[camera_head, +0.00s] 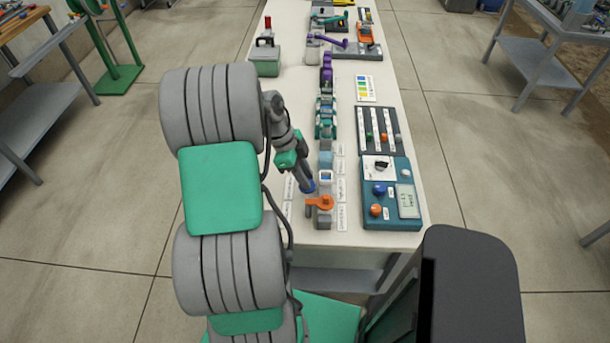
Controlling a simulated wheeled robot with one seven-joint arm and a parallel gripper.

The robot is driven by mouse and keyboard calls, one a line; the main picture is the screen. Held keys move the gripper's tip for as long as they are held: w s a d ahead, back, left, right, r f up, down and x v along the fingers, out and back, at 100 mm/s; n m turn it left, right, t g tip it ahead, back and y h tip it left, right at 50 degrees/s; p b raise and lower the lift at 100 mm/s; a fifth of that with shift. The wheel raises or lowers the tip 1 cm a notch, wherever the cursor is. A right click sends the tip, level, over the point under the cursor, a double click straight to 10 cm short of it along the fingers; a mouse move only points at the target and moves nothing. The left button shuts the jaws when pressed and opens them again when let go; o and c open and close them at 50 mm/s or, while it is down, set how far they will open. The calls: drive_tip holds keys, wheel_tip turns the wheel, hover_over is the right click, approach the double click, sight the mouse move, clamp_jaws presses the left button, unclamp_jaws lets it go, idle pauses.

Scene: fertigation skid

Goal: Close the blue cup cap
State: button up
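My gripper points down and to the right over the near part of the white table. It is too small here to tell whether the fingers hold the blue piece or only touch it. I cannot tell whether this is the cup. The fingers are too small to read.
An orange-handled valve (320,202) stands just in front of my gripper. A teal control panel (390,193) with knobs lies to the right, with a dark slotted panel (378,131) behind it. Teal fittings (326,118) continue the row backward.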

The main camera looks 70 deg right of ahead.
clamp_jaws()
idle(1.0)
